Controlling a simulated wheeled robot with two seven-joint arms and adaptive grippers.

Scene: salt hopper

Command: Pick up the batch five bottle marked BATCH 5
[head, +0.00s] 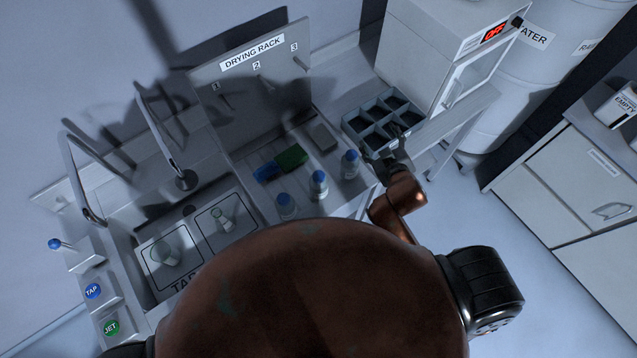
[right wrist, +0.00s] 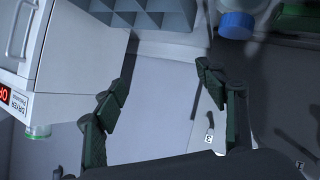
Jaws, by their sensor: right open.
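Three bottles with blue caps stand on the counter in the head view: a left one (head: 286,205), a middle one (head: 319,183) and a right one (head: 350,163). I cannot read a BATCH 5 marking on any of them. My right gripper (head: 395,150) is at the near edge of the grey compartment tray, right of the right bottle. In the right wrist view my right gripper (right wrist: 162,78) is open with nothing between its fingers. A blue cap (right wrist: 237,24) shows there, beyond the right finger and apart from it. My left gripper is not in view.
The compartment tray (head: 349,124) stands beside a white dryer cabinet (head: 428,50). The drying rack panel (head: 222,88) rises behind the counter. A blue block (head: 265,172) and a green sponge-like block (head: 292,157) lie left of the bottles. A sink with glassware (head: 223,219) is further left.

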